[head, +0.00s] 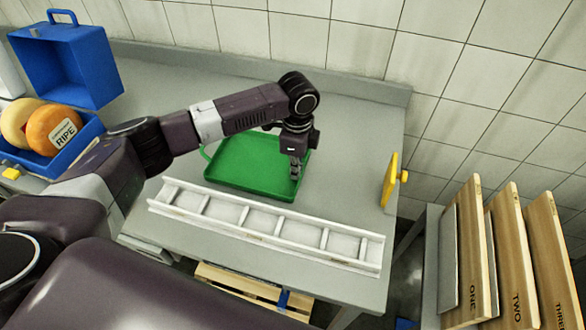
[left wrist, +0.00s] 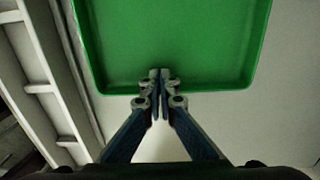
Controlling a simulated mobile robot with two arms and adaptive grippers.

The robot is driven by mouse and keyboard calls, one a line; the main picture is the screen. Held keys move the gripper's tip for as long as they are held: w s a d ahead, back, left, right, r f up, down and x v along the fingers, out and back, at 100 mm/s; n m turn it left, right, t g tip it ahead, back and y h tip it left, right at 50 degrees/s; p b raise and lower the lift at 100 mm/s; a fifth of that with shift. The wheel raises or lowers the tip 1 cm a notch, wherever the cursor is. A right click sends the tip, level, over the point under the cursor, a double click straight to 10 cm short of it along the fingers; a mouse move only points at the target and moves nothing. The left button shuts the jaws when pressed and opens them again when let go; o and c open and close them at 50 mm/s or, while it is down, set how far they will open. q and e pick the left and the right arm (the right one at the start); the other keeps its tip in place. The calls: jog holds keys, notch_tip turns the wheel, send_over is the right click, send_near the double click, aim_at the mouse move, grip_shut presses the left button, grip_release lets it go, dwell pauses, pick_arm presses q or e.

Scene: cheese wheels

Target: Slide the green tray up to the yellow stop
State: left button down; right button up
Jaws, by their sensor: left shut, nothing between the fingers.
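The green tray (head: 245,165) lies flat and empty on the grey worktop in the head view. The yellow stop (head: 389,180) stands upright at the worktop's right edge, with bare worktop between it and the tray. My left gripper (head: 295,174) points down at the tray's right end, shut and empty. In the left wrist view the shut fingertips (left wrist: 159,76) overlap the rim of the green tray (left wrist: 175,40); I cannot tell whether they touch it. My right gripper is not in view.
A white ladder-like rail (head: 265,222) lies along the worktop's front, close to the tray. A blue case (head: 68,62) with cheese wheels (head: 52,127) is at the left. Wooden boards (head: 515,260) stand at the right. A tiled wall runs behind.

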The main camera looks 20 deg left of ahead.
aim_at(373, 198)
pick_arm(q)
jog(key=d, duration=0.3)
jog(key=d+p, duration=0.1)
jog(key=d, duration=0.7)
jog(key=shift+w+d, duration=0.15)
jog(key=shift+w, duration=0.15)
jog(key=d, duration=0.3)
jog(key=d+b, duration=0.1)
jog(key=d, duration=0.6)
jog(key=shift+w+d, duration=0.2)
jog(key=shift+w, duration=0.15)
jog(key=shift+a, duration=0.15)
